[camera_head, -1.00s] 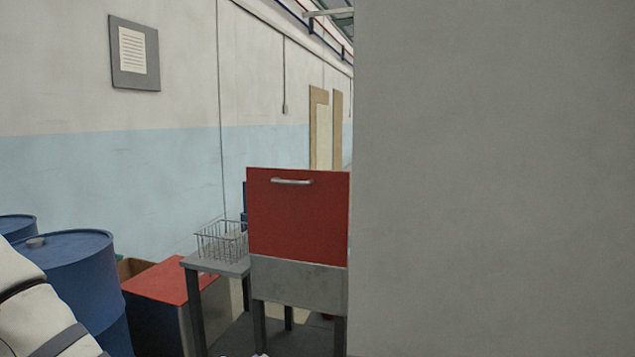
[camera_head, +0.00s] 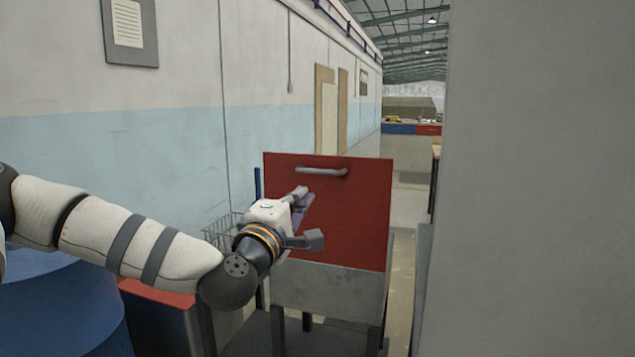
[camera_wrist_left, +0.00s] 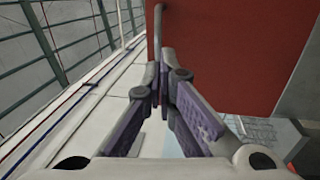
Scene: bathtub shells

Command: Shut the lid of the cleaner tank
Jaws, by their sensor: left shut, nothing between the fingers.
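The cleaner tank (camera_head: 330,295) is a grey metal box on legs. Its red lid (camera_head: 355,215) stands up on it, raised, with a grey bar handle (camera_head: 322,171) near the top edge. My left gripper (camera_head: 302,194) is shut and empty, at the lid's left part, just below the handle's left end. In the left wrist view the shut fingers (camera_wrist_left: 164,62) point at the left edge of the red lid (camera_wrist_left: 235,50). I cannot tell whether they touch it. My right gripper is not in view.
A wire basket (camera_head: 220,230) stands left of the tank, partly behind my left arm. A red-topped box (camera_head: 155,293) and blue drums (camera_head: 65,310) are at lower left. A large grey wall (camera_head: 540,180) fills the right side. Open floor shows beyond the tank.

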